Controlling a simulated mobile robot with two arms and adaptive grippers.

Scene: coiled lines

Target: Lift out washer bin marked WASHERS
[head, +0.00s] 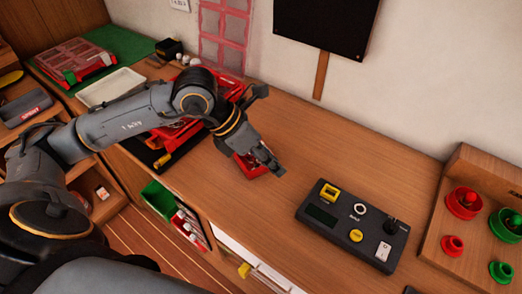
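My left arm reaches in from the left, over the wooden bench. My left gripper (270,162) points down at a small red bin (248,170) on the bench top. The fingers cover part of this bin, at its right side. I cannot tell whether they touch it or whether they are open or shut. No WASHERS marking is readable, so I cannot tell whether this is the washer bin. A larger red case (178,134) lies under my forearm, partly hidden by it. My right gripper is not in view.
A dark control box (322,215) with yellow parts stands right of the gripper. A wooden stand with red and green knobs (463,202) is at far right. A white tray (110,88) and a red-lidded case (75,60) are at left. The bench behind the control box is clear.

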